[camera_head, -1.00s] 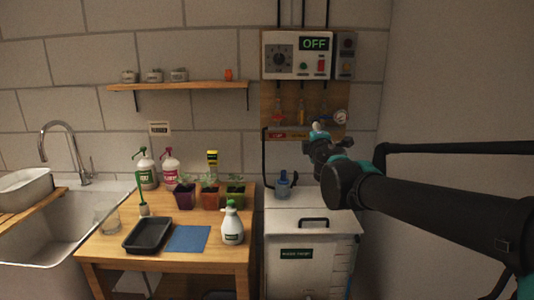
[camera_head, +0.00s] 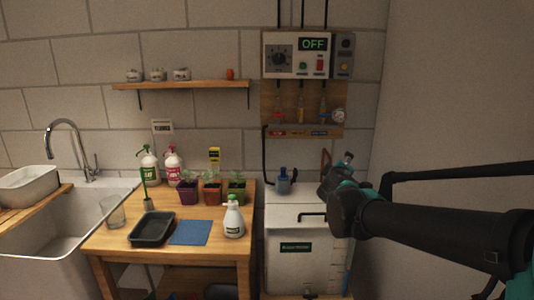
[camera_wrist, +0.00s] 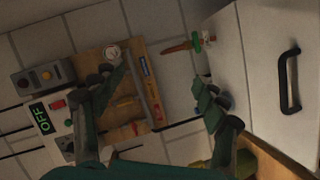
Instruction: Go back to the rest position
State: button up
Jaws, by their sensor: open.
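My gripper (camera_head: 337,162) is at the right in the head view, above the right part of the white tank (camera_head: 290,270) and in front of the wall. Its fingers point up and away and are apart, with nothing between them. In the wrist view my gripper (camera_wrist: 160,85) shows two spread fingers. The control panel (camera_head: 296,54) reads OFF in green, and it also shows in the wrist view (camera_wrist: 58,100). The board with several valves (camera_head: 302,92) is above and left of the gripper, apart from it.
The wooden table (camera_head: 218,255) holds pots with seedlings (camera_head: 211,192), a black tray (camera_head: 152,230), a blue mat (camera_head: 190,232), a spray bottle (camera_head: 233,218) and other bottles. The sink (camera_head: 60,230) is at the left. The right wall (camera_head: 460,90) stands close to my arm.

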jog(key=s+d+f+m+g, duration=0.3)
jog(key=s+f+m, duration=0.15)
jog(key=f, duration=0.45)
jog(key=s+a+f+m+g+y, duration=0.2)
jog(key=s+a+f+g, duration=0.1)
jog(key=s+f, duration=0.5)
jog(key=s+a+f+m+g+y, duration=0.3)
jog(key=s+a+f+g, duration=0.1)
jog(key=s+f, duration=0.4)
notch_tip(320, 180, down, 2)
jog(key=shift+s+a+f, duration=0.15)
jog(key=shift+a+f, duration=0.1)
jog(key=shift+a, duration=0.15)
jog(key=shift+c, duration=0.3)
